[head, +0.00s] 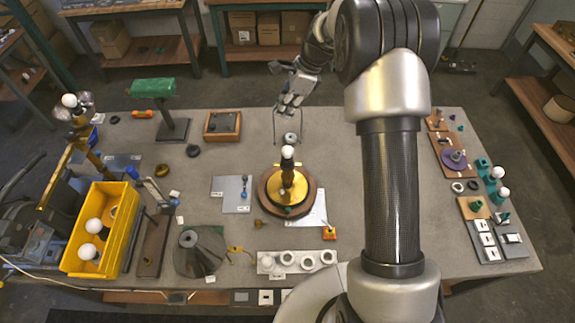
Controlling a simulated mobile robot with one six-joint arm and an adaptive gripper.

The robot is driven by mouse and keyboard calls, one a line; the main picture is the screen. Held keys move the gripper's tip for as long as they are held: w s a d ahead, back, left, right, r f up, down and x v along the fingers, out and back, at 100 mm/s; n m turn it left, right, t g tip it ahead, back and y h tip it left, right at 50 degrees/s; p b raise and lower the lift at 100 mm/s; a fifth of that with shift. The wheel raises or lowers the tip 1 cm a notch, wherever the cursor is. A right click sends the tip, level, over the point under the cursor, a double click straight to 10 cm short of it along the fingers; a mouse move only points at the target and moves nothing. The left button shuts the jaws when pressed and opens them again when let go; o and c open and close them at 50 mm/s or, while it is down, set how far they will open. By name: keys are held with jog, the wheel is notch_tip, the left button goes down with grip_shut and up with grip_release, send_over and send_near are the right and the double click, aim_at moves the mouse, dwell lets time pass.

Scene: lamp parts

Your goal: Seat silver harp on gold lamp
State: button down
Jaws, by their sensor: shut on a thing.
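The gold lamp (287,183) stands upright on a round wooden turntable-like base (268,204) near the middle of the table, with a white bulb (288,152) on top. The silver harp (275,125) is a thin wire loop. My gripper (289,107) is shut on the harp's upper part, and the harp hangs below the fingers. In the picture the harp is just above and behind the bulb, apart from the lamp's body. A small grey round piece (290,137) shows between the harp's sides; I cannot tell whether it belongs to the harp.
A yellow bin (124,240) with white bulbs stands at left, near a grey cone shade (199,252). A green-shaded lamp (153,88) and a wooden tray (222,126) are behind left. A white holder (297,262) lies in front. Boards with parts line the right edge.

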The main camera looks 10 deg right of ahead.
jog(key=shift+f+b, duration=0.45)
jog(key=shift+f, duration=0.7)
jog(key=shift+f+b, duration=0.95)
jog(key=shift+f, duration=1.15)
jog(key=shift+f+b, duration=0.85)
jog(key=shift+f, duration=0.85)
jog(key=shift+f+b, duration=0.5)
jog(key=shift+f, duration=0.7)
jog(key=c, duration=1.5)
grip_release()
jog(key=shift+o, duration=0.2)
jog(key=shift+r, duration=0.1)
